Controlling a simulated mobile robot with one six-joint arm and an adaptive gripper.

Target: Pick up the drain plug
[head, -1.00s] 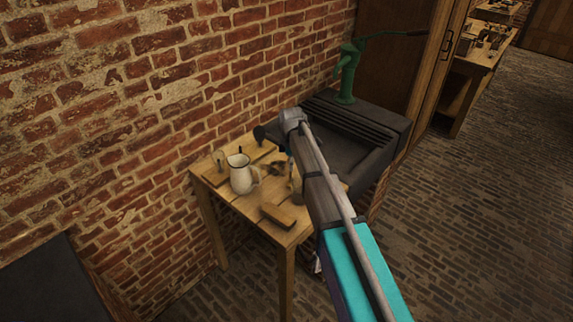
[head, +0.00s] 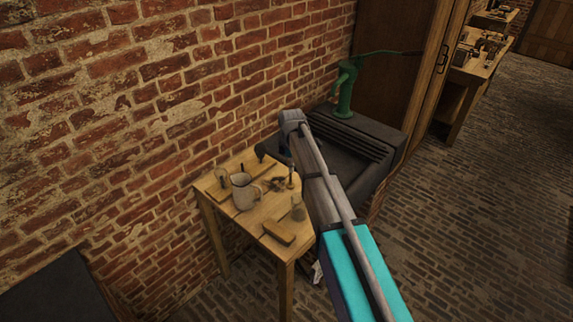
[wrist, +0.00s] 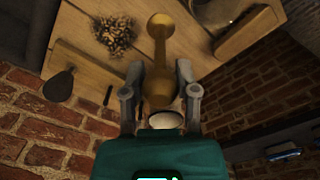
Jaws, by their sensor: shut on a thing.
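In the wrist view, a brass-coloured piece with a round knob end, a narrow neck and a wider body lies between my fingers; I take it to be the drain plug (wrist: 158,88). My gripper (wrist: 160,68) is shut on its wider body, one finger on each side. The knob end points away from my palm, over the wooden table (wrist: 85,38).
The table carries a pale jug (head: 242,191), a wooden block (head: 287,232), a clear glass item (head: 298,209) and a small heap (wrist: 114,33). A dark sink (head: 375,135) with a green pump (head: 346,88) stands beside it. The brick wall (head: 150,120) is close behind.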

